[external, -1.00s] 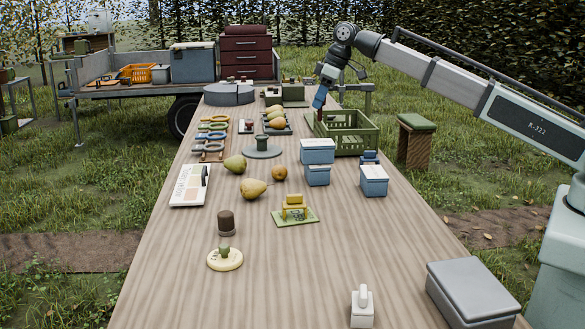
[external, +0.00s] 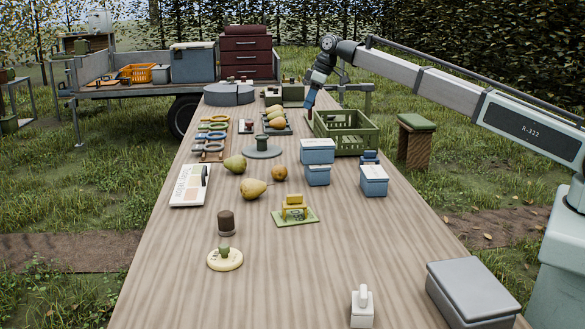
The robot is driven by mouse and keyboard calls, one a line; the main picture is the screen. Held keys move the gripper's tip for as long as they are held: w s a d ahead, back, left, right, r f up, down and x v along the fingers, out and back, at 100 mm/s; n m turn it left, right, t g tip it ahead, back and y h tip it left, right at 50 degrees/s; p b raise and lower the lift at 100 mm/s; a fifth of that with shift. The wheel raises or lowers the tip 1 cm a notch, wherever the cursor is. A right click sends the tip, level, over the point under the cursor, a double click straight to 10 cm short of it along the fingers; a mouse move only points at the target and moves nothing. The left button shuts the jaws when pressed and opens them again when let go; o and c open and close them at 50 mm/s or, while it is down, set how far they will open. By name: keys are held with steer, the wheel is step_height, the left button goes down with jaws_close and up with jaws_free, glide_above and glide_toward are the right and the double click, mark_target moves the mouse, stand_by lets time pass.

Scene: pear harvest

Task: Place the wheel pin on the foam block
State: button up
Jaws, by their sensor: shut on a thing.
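My gripper (external: 310,108) is at the far end of the table, just beyond the left back corner of the green crate (external: 345,133), pointing down. It is shut on a small reddish-brown thing, most likely the wheel pin; it is too small here to make out its shape. My gripper is above the table, and I cannot tell how high. I cannot pick out the foam block for certain; a small greenish-grey block (external: 293,92) stands at the far end, left of my gripper.
Pears (external: 254,188) lie mid-table, and more lie in a dark tray further back. Blue-grey boxes (external: 317,151) stand in front of the crate. A round grey slab (external: 229,95) is at the far left.

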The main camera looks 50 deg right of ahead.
steer(key=shift+f, duration=5.2)
steer(key=shift+f, duration=0.1)
steer(key=o, duration=1.1)
steer(key=shift+c, duration=0.2)
steer(key=v, duration=1.2)
steer(key=shift+d, duration=0.1)
